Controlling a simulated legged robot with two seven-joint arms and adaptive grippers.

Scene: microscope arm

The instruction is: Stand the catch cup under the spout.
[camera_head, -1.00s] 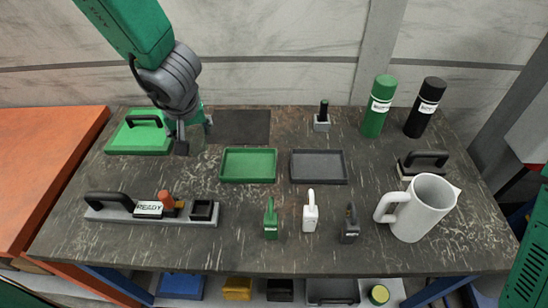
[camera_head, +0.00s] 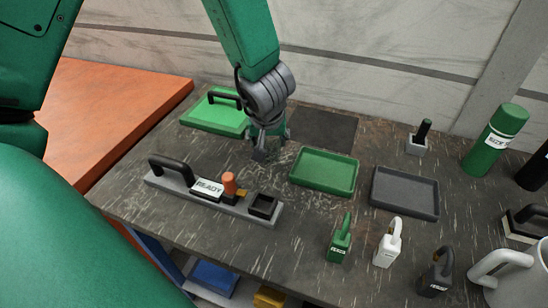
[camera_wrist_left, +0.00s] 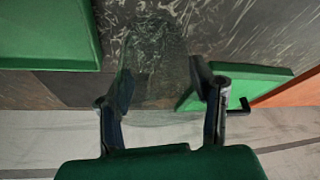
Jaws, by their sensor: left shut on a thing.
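My left gripper (camera_head: 264,150) is over the table between the green lidded plate and the green tray. In the left wrist view its fingers (camera_wrist_left: 162,95) are shut on a clear, see-through cup (camera_wrist_left: 155,70), seemingly the catch cup. The cup is very faint in the head view, and whether it touches the table cannot be told. Front left of the gripper stands a grey fixture (camera_head: 165,182) with a black handle, a READY sign, an orange knob (camera_head: 229,183), a small yellow part (camera_head: 243,194) and an open black square holder (camera_head: 263,205). Which part is the spout is unclear.
A green plate with a black handle (camera_head: 205,117) is behind left. The green tray (camera_head: 323,188) and grey tray (camera_head: 404,207) lie to the right. Small green (camera_head: 340,243), white (camera_head: 388,247) and dark (camera_head: 436,277) pieces stand in front. A white jug (camera_head: 515,285) is far right.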

